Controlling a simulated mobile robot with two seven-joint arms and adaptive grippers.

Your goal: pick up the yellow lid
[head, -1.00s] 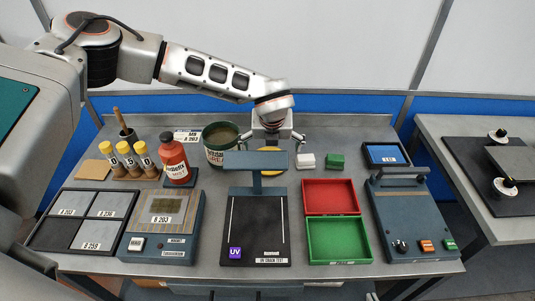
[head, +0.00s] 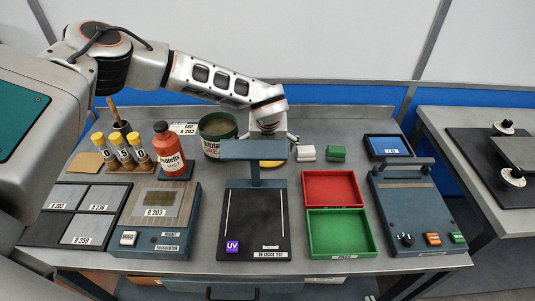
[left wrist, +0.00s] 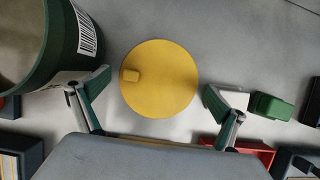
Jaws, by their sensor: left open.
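The yellow lid (left wrist: 160,85) is a flat round disc with a small raised tab. It lies on the grey bench, and in the left wrist view it sits between and a little beyond my open left fingers. In the head view only an edge of the lid (head: 271,164) shows, behind the stand of the black UV unit. My left gripper (left wrist: 157,97) is open and empty, with one finger on either side of the lid's near part. In the head view the left gripper (head: 268,138) is above the lid, partly hidden by the stand. My right gripper is not in view.
A dark green tub (head: 218,136) stands close left of the lid. White (head: 306,153) and green (head: 337,154) blocks lie to its right. The UV stand (head: 254,151) rises in front. A red bottle (head: 169,152) stands further left; red and green trays (head: 341,232) are front right.

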